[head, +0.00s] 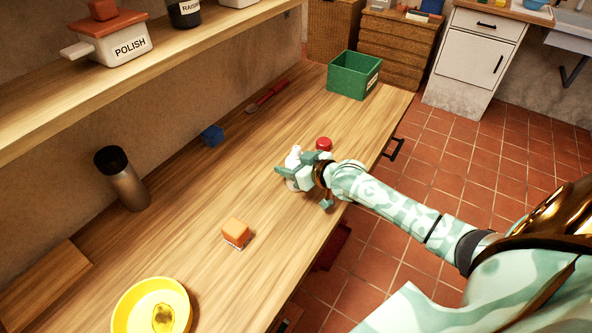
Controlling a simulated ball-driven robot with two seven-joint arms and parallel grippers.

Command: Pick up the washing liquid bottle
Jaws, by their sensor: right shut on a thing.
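A white bottle (294,153), which looks like the washing liquid bottle, is at the right front part of the wooden counter. Only its white top and a pale bit lower down show; my gripper hides most of it. My right gripper (290,172) reaches in from the right and is shut on the bottle. I cannot tell whether the bottle's base touches the counter. My left gripper is not in view.
A red-topped thing (324,144) stands close behind my right gripper. An orange block (236,232), yellow bowl (128,312), dark-capped flask (125,185), blue object (213,134), red-handled tool (266,96) and green box (345,82) are on the counter (200,270). A shelf (120,85) overhangs the left.

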